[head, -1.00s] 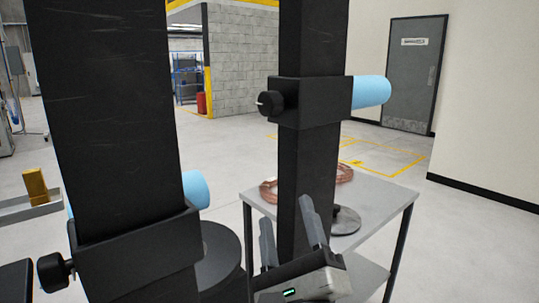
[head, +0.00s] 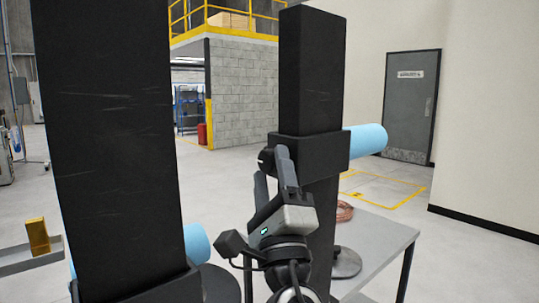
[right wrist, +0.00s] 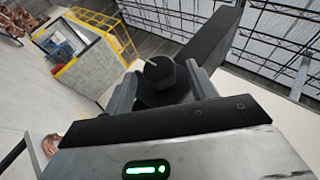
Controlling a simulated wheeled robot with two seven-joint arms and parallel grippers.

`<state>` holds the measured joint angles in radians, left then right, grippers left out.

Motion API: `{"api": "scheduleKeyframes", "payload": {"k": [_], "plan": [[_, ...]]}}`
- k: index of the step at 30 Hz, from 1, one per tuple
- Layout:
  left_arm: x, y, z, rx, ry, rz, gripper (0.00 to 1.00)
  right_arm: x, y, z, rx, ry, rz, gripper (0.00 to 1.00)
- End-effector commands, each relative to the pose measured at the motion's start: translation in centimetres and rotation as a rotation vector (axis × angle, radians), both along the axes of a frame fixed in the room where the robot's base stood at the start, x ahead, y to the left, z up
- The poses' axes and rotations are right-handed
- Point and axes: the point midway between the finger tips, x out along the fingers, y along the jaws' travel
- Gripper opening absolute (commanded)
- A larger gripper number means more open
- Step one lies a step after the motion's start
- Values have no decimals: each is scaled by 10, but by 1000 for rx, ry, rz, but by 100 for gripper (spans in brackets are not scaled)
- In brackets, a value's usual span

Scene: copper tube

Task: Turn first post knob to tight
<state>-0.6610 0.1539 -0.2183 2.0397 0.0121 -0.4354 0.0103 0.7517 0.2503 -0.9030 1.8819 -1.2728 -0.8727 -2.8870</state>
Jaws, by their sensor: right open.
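Two black square posts stand upright: a near left post (head: 110,130) and a farther right post (head: 310,75). The right post carries a black collar (head: 320,152) with a light blue cylinder (head: 365,140) out its right side. A small black knob (head: 264,159) sits on the collar's left side, partly hidden by a finger. My right gripper (head: 272,163) is open at this knob. In the right wrist view the knob (right wrist: 160,70) with its pale pointer line lies between the two spread fingers (right wrist: 160,85). Contact cannot be told. My left gripper is out of view.
A grey table (head: 375,245) stands behind the right post, with a copper coil (head: 344,211) on it. The left post has a collar (head: 140,285) low in view and a blue cylinder (head: 197,243). Open floor lies beyond, with a grey door (head: 410,105) at right.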

Motion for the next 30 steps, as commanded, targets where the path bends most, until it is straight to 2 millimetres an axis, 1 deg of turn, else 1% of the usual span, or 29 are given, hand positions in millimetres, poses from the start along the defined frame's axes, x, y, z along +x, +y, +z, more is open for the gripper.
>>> {"api": "scheduleKeyframes", "payload": {"k": [1,6,16,17,18,21,26,30], "plan": [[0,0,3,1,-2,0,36,5,1,7,0,-2,0,57],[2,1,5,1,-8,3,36,16,2,14,0,-1,0,57],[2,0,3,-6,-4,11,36,18,2,15,1,0,1,57],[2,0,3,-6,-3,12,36,18,2,15,1,0,1,49],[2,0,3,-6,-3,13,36,18,2,15,1,0,1,37],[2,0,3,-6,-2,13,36,18,2,15,1,0,1,12],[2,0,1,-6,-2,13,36,18,2,14,1,-2,0,12],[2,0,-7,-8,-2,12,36,18,2,11,16,-20,1,12]]}}
